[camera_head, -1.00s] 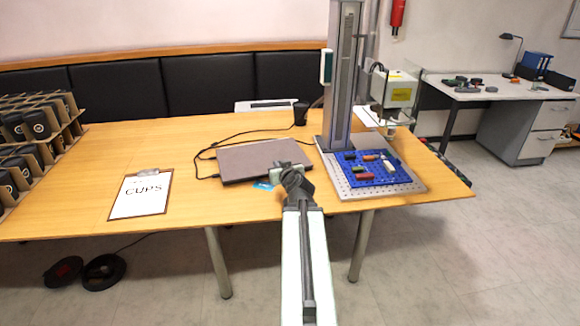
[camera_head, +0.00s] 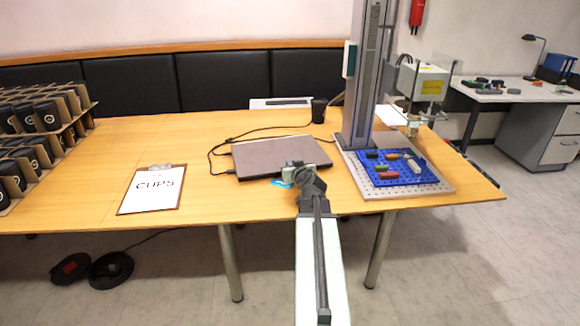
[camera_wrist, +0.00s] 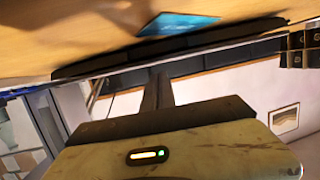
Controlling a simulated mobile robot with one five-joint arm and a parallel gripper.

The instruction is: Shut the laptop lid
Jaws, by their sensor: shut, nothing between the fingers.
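The laptop (camera_head: 275,157) lies on the wooden table with its dark lid down flat; it looks shut. Its dark front edge shows in the wrist view (camera_wrist: 120,62). My gripper (camera_head: 289,172) is at the laptop's front edge, covering a small part of it in the head view. It is shut with nothing held. In the wrist view my gripper (camera_wrist: 158,92) points toward that edge; I cannot tell whether it touches. A blue card (camera_head: 280,183) lies at the laptop's front edge, partly hidden by my gripper.
A laser marker (camera_head: 420,84) on a column stands right of the laptop, with a blue plate (camera_head: 385,176) holding small parts. A clipboard (camera_head: 155,190) lies at left, cup racks (camera_head: 75,105) beyond it. A cable (camera_head: 214,160) and a black cup (camera_head: 319,110) are behind.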

